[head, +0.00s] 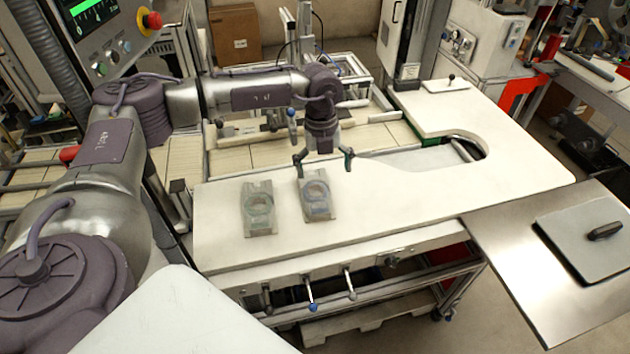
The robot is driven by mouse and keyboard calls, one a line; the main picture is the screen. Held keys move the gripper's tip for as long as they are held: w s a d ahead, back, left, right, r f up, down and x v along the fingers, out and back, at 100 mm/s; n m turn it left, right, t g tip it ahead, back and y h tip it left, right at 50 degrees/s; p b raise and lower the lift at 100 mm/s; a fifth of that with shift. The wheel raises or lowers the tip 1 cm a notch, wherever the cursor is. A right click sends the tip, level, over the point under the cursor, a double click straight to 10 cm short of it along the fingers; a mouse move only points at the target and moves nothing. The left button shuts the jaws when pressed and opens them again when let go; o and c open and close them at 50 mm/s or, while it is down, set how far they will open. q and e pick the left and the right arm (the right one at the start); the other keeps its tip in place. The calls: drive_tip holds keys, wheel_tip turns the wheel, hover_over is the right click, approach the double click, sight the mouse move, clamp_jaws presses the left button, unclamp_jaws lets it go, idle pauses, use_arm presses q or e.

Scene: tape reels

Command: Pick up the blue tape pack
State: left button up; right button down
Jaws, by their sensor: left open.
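Two tape packs lie flat side by side on the white worktable (430,205). The blue tape pack (316,196) is the right one, a pale block with a bluish ring and a blue patch at its near end. A similar pack with a greenish ring (258,208) lies to its left. My left gripper (323,160) is open and empty, pointing down, with its fingers spread above the far end of the blue pack. I cannot tell the exact height of its fingertips over the table. My right gripper is not in view.
The table has a rounded cutout (462,150) at the right. A metal side plate carries a grey panel with a dark handle (604,231). A control panel with a red button (152,20) stands upper left. The table right of the packs is clear.

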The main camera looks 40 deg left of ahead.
use_arm(q)
drive_tip(key=a, duration=0.2)
drive_tip(key=b, duration=0.6)
hover_over(318, 203)
drive_tip(key=shift+y, duration=0.4)
drive_tip(key=f, duration=0.7)
drive_tip(key=shift+w+a+f, duration=0.15)
drive_tip(key=shift+w+a, duration=0.05)
drive_tip(key=shift+a, duration=0.2)
drive_tip(key=shift+s+d+f+b, duration=0.1)
drive_tip(key=shift+d+f+b, duration=0.15)
drive_tip(key=shift+f, duration=0.5)
drive_tip(key=f+b, duration=0.1)
drive_tip(key=f, duration=0.1)
drive_tip(key=f+b, duration=0.1)
drive_tip(key=f, duration=0.1)
drive_tip(key=shift+s+d+b, duration=0.1)
drive_tip(key=shift+d+b, duration=0.1)
drive_tip(key=shift+b, duration=0.2)
drive_tip(key=c, duration=1.3)
